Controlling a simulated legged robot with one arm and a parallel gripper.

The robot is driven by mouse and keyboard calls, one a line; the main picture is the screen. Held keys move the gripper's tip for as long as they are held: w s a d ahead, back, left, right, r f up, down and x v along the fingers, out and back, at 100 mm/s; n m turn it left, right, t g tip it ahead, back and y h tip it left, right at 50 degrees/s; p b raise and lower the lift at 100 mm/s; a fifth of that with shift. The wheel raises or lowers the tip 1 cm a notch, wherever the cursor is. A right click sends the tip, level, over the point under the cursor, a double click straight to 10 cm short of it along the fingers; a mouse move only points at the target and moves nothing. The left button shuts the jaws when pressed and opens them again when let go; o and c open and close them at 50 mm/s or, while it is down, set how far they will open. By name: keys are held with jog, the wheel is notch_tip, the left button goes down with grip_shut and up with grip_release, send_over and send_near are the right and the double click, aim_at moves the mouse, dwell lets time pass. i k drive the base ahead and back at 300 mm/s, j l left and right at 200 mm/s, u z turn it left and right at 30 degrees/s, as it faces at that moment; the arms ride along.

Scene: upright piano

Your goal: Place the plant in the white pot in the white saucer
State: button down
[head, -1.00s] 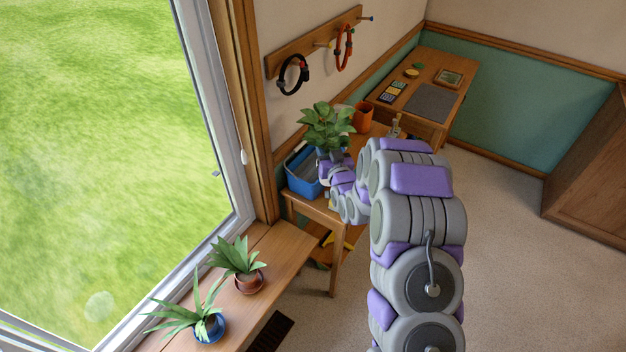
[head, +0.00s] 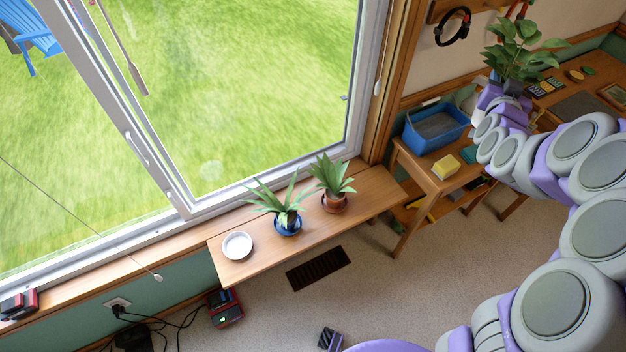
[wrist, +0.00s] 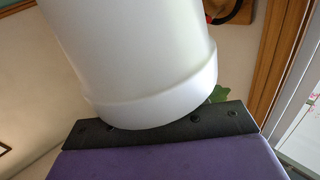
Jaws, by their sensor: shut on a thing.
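The leafy green plant (head: 519,55) is held up by my gripper (head: 507,92) above the side table at the right of the head view. Its white pot (wrist: 140,60) fills the middle of the wrist view, tilted in that picture, against the dark jaw edge of my gripper (wrist: 160,128). My gripper is shut on the pot; in the head view my own wrist and arm hide most of the pot. The white saucer (head: 237,245) lies empty on the left end of the window bench, well apart from the plant.
A plant in a blue pot (head: 287,224) and one in a terracotta pot (head: 335,201) stand on the window bench (head: 260,262), right of the saucer. A blue bin (head: 435,127) and yellow sponge (head: 446,167) are on the side table. A floor vent (head: 318,268) lies below the bench.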

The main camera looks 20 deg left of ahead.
aim_at(237, 246)
jog(key=k+u, duration=0.1)
jog(key=u, duration=0.4)
jog(key=k+u, duration=0.1)
jog(key=u, duration=0.35)
